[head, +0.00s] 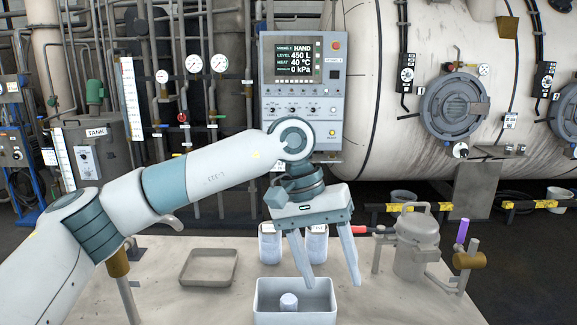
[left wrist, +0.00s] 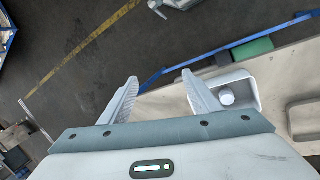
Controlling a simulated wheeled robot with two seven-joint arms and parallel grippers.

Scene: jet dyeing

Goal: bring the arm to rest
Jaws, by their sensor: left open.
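My left arm (head: 190,185) reaches in from the left in the head view. My left gripper (head: 333,286) is open and empty, its fingers pointing down above the work table (head: 205,305). The fingers hang above and beside a white bin (head: 295,318) at the table's front, which holds a small white cylinder (head: 289,302). In the left wrist view the open fingers (left wrist: 160,92) show, with the white bin (left wrist: 250,85) beside the right finger and nothing between the fingertips. My right gripper is in neither view.
Two labelled jars (head: 270,243) stand behind the gripper. A shallow tray (head: 208,268) lies to the left. A grey lidded pot (head: 416,245) and a brass valve with a purple handle (head: 468,258) stand at right. A control panel (head: 303,90) and a large tank (head: 425,60) are behind.

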